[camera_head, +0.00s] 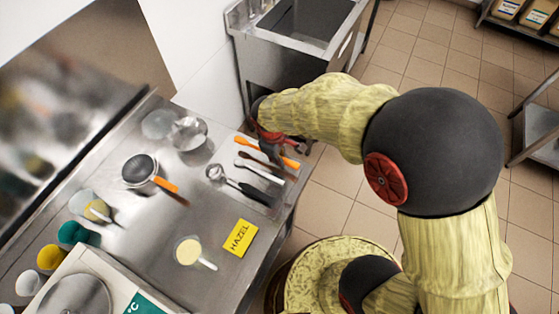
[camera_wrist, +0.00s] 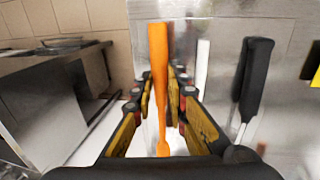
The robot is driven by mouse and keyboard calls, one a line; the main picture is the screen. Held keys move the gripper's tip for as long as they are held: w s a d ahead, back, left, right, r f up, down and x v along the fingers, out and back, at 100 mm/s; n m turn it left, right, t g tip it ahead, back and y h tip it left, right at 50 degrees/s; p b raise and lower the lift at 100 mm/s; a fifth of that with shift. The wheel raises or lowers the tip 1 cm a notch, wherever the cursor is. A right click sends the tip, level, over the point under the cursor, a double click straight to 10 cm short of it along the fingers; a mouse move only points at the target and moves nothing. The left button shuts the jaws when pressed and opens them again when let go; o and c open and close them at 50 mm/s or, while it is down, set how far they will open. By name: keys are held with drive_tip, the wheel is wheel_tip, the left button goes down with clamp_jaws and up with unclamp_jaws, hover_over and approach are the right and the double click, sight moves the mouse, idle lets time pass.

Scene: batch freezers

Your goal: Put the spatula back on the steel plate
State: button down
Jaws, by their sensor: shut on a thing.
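The orange spatula (camera_wrist: 158,50) runs lengthwise between the fingers of my gripper (camera_wrist: 166,88) in the wrist view. My gripper is shut on it. In the head view my gripper (camera_head: 268,138) is over the right edge of the steel counter, with orange parts of the spatula (camera_head: 290,162) showing on both sides of it. The steel plate (camera_head: 275,188) seems to lie under the row of utensils; its outline is hard to make out. I cannot tell whether the spatula touches the plate.
A white-handled utensil (camera_head: 262,172) and a black-handled scoop (camera_head: 254,192) lie beside my gripper. A yellow HAZEL card (camera_head: 240,238), a cup (camera_head: 188,250) and an orange-handled pan or sieve (camera_head: 140,169) are on the counter. A sink (camera_head: 310,20) stands behind.

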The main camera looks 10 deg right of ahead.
drive_tip(key=shift+w+f+b, duration=0.15)
drive_tip(key=shift+f+b, duration=0.15)
drive_tip(key=shift+f, duration=1.4)
drive_tip(key=shift+f, duration=0.15)
drive_tip(key=c, duration=1.8)
unclamp_jaws()
drive_tip(key=shift+o, duration=0.2)
wheel_tip(320, 180, up, 12)
drive_tip(key=s+a+p, duration=0.1)
drive_tip(key=s+p, duration=0.1)
drive_tip(key=s+d+r+m+t, duration=0.1)
drive_tip(key=s+d+r+m, duration=0.2)
drive_tip(key=r, duration=0.3)
drive_tip(key=s+d+r+m+t+y, duration=0.1)
drive_tip(key=s+d+r+m, duration=0.3)
drive_tip(key=s+r, duration=0.2)
drive_tip(key=s+d+r+m+t, duration=0.1)
drive_tip(key=s+d+r+m, duration=0.2)
drive_tip(key=r, duration=0.5)
drive_tip(key=shift+s+d+r+t, duration=0.15)
drive_tip(key=shift+s+d+t, duration=0.25)
drive_tip(key=shift+s+d, duration=0.5)
